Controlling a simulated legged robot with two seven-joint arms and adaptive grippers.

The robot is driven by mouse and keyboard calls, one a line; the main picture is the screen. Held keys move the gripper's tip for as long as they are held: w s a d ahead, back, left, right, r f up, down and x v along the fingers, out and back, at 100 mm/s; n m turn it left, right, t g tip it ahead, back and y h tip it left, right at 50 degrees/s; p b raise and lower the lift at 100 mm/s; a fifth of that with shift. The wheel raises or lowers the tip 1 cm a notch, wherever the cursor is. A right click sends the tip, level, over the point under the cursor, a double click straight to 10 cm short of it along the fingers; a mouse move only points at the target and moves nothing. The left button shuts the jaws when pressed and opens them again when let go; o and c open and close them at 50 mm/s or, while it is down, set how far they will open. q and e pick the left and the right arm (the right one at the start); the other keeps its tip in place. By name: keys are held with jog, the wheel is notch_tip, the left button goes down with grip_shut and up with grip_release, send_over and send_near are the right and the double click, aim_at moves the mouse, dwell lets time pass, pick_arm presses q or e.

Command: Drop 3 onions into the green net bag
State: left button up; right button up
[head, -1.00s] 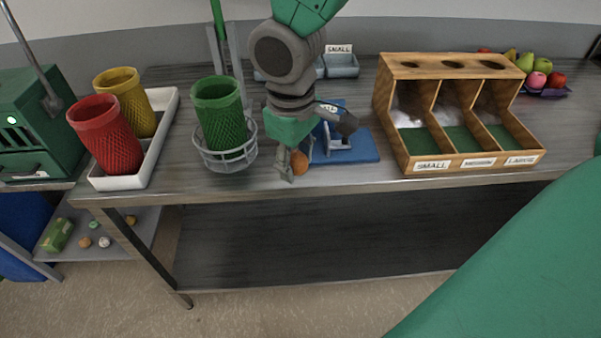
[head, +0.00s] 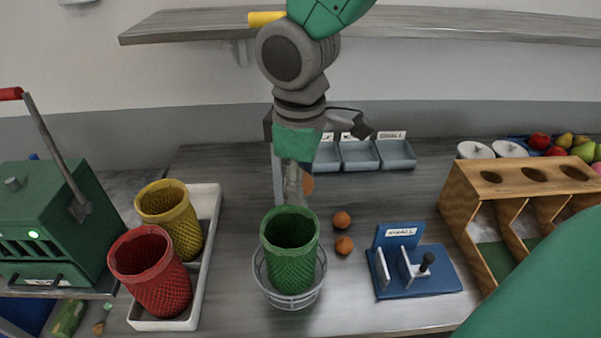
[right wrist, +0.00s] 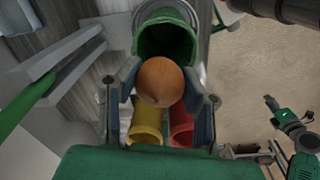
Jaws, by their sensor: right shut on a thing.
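The green net bag (head: 289,262) stands upright and open-mouthed in a wire ring holder (head: 262,280) on the table. My right gripper (head: 296,193) points down just beyond the bag's rim in the head view. It is shut on an orange-brown onion (head: 308,184), partly hidden by the fingers. In the right wrist view the onion (right wrist: 160,82) sits between the fingers, and the green bag's mouth (right wrist: 167,38) lies past it. Two more onions, one farther (head: 341,219) and one nearer (head: 344,245), lie on the table right of the bag.
A red bag (head: 152,270) and a yellow bag (head: 172,215) stand at a white tray (head: 211,225) on the left. A blue stand (head: 420,275) is right of the loose onions. Grey bins (head: 360,154) line the back; a wooden sorter (head: 462,190) stands right.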

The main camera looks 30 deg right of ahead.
send_over(297, 233)
notch_tip(297, 233, down, 4)
jog(key=shift+w+f, duration=0.1)
jog(key=shift+d+f, duration=0.4)
jog(key=shift+d, duration=0.25)
jog(key=o, duration=1)
jog(key=shift+a, duration=0.1)
jog(key=shift+o, duration=0.8)
jog(key=shift+a, duration=0.15)
pick_arm(q)
jog(key=shift+a+f, duration=0.1)
jog(key=shift+a, duration=0.2)
pick_arm(e)
jog(key=shift+a, duration=0.3)
jog(key=shift+r, duration=0.3)
notch_tip(297, 233, up, 10)
jog(key=shift+r, duration=0.1)
jog(key=shift+a+r, duration=0.35)
jog(key=shift+r, duration=0.2)
